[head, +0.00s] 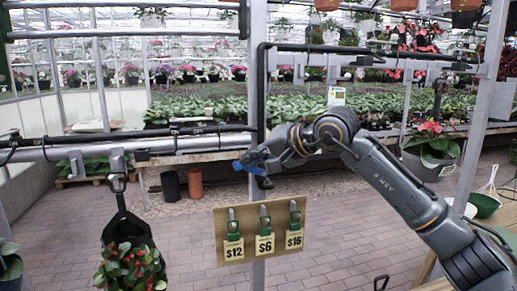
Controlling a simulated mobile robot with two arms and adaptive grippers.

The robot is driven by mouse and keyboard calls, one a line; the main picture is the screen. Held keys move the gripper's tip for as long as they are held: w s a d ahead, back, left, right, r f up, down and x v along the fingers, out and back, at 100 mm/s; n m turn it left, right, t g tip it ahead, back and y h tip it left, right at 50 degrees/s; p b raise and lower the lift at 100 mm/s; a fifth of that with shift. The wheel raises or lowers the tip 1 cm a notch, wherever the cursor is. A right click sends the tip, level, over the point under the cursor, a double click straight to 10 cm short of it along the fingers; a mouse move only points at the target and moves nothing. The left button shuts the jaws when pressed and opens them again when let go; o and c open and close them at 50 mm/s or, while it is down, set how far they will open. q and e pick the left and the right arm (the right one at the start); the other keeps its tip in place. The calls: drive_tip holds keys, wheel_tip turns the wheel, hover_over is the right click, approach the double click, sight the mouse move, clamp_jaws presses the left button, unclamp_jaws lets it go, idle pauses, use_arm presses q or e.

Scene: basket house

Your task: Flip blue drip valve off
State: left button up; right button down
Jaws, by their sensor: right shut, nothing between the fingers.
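A small blue piece, which looks like the blue drip valve (250,161), shows beside the grey upright post, near the end of the dark drip pipe. My right arm comes in from the right, and its gripper (264,161) is right at the blue piece, with its fingers shut and nothing between them. The gripper overlaps the blue piece in the picture, and I cannot tell if they touch. The valve's exact handle position is too small and partly hidden to read. My left gripper is not in view.
The upright post (258,100) stands close behind the gripper. A price board (248,250) with several green-handled tools hangs just below. A dark hanging planter (122,224) with red flowers is at the left. Brick floor lies open below.

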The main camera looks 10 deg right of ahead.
drive_tip(key=shift+a+f+n+h, duration=0.3)
drive_tip(key=shift+a+h, duration=0.15)
drive_tip(key=shift+h, duration=0.15)
drive_tip(key=shift+r+p, duration=0.65)
drive_tip(key=shift+r, duration=0.2)
